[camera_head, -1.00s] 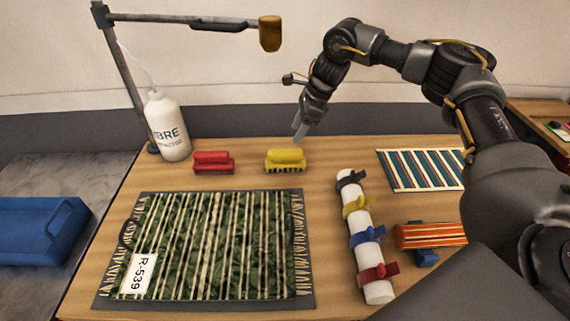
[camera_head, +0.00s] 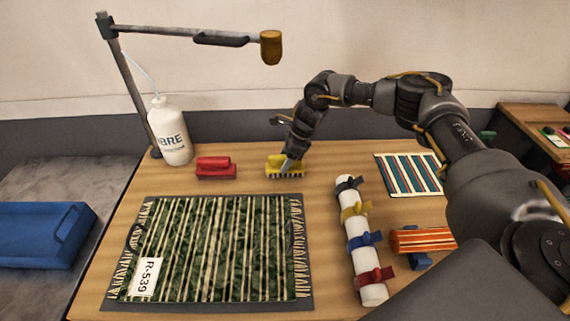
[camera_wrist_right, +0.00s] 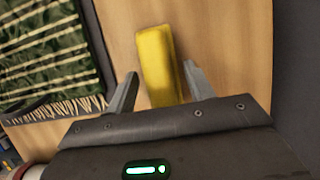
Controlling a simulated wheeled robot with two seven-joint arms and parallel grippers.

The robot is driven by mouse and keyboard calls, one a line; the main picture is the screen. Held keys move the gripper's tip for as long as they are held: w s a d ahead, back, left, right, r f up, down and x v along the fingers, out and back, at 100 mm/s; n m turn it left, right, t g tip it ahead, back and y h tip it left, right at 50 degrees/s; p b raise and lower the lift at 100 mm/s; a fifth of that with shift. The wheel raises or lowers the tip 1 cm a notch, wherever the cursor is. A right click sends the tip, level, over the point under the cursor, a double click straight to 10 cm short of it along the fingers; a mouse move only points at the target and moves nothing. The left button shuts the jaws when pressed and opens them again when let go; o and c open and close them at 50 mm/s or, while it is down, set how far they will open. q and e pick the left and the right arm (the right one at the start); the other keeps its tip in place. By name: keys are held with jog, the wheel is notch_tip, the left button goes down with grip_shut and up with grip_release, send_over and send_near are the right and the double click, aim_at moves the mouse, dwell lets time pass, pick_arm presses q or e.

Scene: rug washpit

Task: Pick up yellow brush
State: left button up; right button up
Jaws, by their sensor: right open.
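The yellow brush (camera_head: 278,168) lies on the wooden table behind the green striped rug, bristles down. My right gripper (camera_head: 289,164) is at the brush, in front of part of its right side in the head view. In the right wrist view, the yellow brush (camera_wrist_right: 158,65) shows between the two open fingers of my right gripper (camera_wrist_right: 160,85), with a gap on each side. My left gripper is not in view.
A red brush (camera_head: 216,170) lies left of the yellow one. A white bottle (camera_head: 171,135) and lamp post stand at the back left. The green striped rug (camera_head: 215,245) lies in front. A white roll (camera_head: 362,245) with coloured ties lies to the right.

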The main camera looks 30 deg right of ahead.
jog(key=shift+f+b, duration=0.25)
jog(key=shift+b, duration=0.1)
dwell(0.5)
jog(key=c, duration=0.9)
jog(key=shift+o, duration=0.2)
jog(key=shift+r, duration=0.1)
